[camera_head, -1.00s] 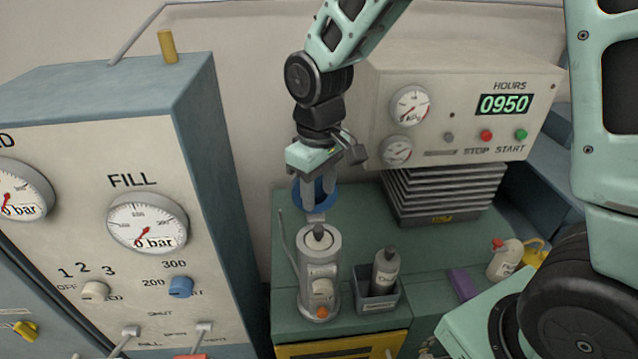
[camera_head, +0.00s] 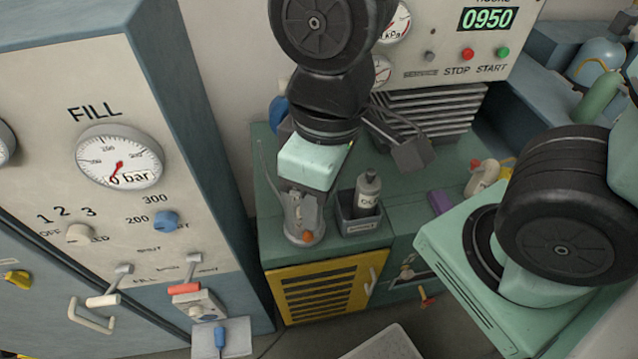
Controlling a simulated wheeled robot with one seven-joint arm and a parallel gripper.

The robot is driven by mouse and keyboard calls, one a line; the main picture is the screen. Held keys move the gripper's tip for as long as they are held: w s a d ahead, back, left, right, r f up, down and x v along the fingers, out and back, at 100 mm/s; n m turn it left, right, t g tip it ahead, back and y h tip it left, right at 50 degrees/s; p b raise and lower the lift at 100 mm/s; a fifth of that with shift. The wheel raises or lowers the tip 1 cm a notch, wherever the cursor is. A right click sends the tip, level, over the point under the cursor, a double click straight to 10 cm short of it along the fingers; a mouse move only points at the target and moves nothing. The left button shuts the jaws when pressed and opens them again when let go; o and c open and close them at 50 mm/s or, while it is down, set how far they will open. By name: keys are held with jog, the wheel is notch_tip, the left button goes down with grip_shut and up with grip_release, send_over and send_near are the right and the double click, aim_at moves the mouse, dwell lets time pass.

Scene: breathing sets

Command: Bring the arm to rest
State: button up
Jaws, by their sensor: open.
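My gripper (camera_head: 303,190) hangs from my dark wrist at the upper middle, pointing down. Its mint-coloured body is in front of the grey cylindrical device (camera_head: 305,228) on the green cabinet top and covers the device's upper part. The fingers are largely hidden or blend with that device. I see nothing held. Whether the fingertips touch the device cannot be told from this angle. My arm is bent, with its large black joint at the top of the picture and my mint links and base parts at the right.
A purple block (camera_head: 440,202) and a white jug (camera_head: 482,177) are further right. The FILL panel (camera_head: 100,190) with levers rises at left. A machine with a 0950 display (camera_head: 488,18) stands behind.

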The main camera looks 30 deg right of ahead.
notch_tip(320, 180, down, 10)
jog(key=b, duration=0.9)
jog(key=shift+r, duration=0.25)
